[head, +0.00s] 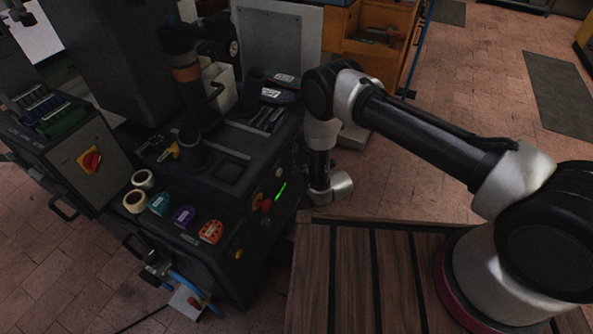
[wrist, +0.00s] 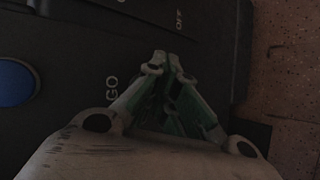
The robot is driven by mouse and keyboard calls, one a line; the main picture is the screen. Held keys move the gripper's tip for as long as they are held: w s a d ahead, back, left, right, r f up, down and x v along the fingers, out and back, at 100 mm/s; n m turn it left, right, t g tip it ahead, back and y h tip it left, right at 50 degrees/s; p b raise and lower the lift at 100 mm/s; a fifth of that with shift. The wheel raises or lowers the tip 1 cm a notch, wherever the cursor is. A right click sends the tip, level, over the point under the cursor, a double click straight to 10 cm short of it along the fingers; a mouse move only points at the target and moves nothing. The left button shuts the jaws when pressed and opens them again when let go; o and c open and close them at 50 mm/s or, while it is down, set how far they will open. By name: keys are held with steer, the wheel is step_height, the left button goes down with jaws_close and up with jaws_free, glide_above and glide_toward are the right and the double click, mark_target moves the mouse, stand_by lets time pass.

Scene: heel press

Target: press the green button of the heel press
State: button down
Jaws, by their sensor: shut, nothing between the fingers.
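The heel press (head: 225,165) is the dark machine at the left and middle of the head view. A lit green strip (head: 281,190) shows on its side panel; I cannot tell whether this is the green button. In the wrist view, my gripper (wrist: 167,64) is shut and empty, its fingertips over the black panel between the labels GO and OFF. The fingers have a green tint. The green button's face is not visible there; the fingers may cover it. Contact cannot be judged. In the head view, my wrist is beside the panel and the fingers cannot be made out.
A blue button (wrist: 15,82) is at the left of the wrist view. A red knob (head: 266,205) sits on the panel near the green strip. Tape rolls (head: 143,180) lie on the press's front ledge. A slatted wooden top (head: 345,275) is in front, below my arm.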

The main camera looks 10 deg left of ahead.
steer(key=shift+a, duration=0.15)
stand_by(0.4)
steer(key=shift+s+d, duration=0.25)
steer(key=shift+d, duration=0.6)
steer(key=shift+s+d, duration=0.3)
steer(key=shift+d, duration=0.5)
steer(key=shift+s+d, duration=0.3)
steer(key=shift+d, duration=0.5)
steer(key=shift+s+d, duration=0.3)
steer(key=shift+d, duration=0.5)
